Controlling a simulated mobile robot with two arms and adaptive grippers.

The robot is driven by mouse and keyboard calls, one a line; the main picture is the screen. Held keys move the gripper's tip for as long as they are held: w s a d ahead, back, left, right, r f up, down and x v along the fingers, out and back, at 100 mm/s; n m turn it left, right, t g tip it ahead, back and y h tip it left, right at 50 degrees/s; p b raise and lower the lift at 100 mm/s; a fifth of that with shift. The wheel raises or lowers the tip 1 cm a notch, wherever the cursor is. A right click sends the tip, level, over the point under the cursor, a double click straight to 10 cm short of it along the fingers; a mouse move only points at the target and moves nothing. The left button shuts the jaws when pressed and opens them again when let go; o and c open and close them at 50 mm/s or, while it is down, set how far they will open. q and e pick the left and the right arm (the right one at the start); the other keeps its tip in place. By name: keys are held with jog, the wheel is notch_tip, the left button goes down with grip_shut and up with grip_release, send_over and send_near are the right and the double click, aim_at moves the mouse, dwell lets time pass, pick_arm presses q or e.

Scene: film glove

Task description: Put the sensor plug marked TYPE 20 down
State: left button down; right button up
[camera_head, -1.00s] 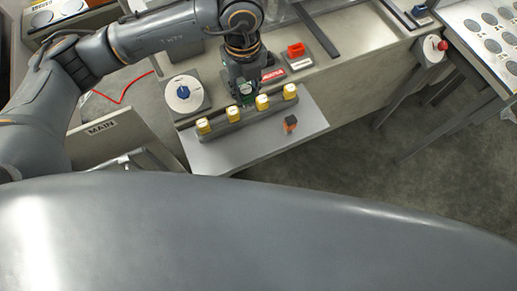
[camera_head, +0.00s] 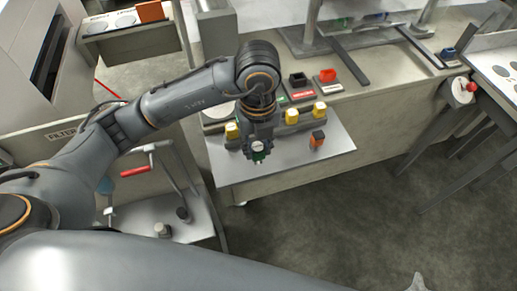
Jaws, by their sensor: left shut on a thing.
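My left gripper (camera_head: 258,158) points down in front of the rack of yellow-topped pieces, over the near part of the grey shelf (camera_head: 240,173). It is shut on a small green thing with a pale face (camera_head: 258,147), which I take for the sensor plug. The fingers hide most of it, and no TYPE 20 marking can be read. I cannot tell whether it touches the shelf. A separate orange-and-black piece (camera_head: 317,140) stands on the shelf to the right of the gripper.
Yellow-topped pieces stand left (camera_head: 232,130) and right (camera_head: 292,116) of the gripper; the gripper hides part of their row. Behind are a black holder (camera_head: 298,80) and a red holder (camera_head: 327,76). A red-handled lever (camera_head: 134,171) is at lower left. The shelf's front is bare.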

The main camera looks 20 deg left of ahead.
aim_at(256, 144)
pick_arm(q)
jog(key=w+f, duration=0.1)
jog(key=f, duration=0.1)
jog(key=w+a+f+p, duration=0.1)
jog(key=w+f, duration=0.1)
jog(key=f, duration=0.1)
jog(key=w+a+f+p, duration=0.1)
jog(key=f, duration=0.2)
jog(key=shift+w+f, duration=0.1)
jog(key=shift+w, duration=0.1)
jog(key=shift+f, duration=0.3)
pick_arm(e)
jog(key=shift+s+r, duration=0.25)
jog(key=shift+r, duration=0.3)
jog(key=shift+s+r, duration=0.2)
jog(key=shift+r, duration=0.3)
pick_arm(q)
jog(key=shift+d+f, duration=0.1)
jog(key=shift+f, duration=0.15)
jog(key=c, duration=1)
grip_release()
pick_arm(e)
jog(key=shift+f, duration=0.15)
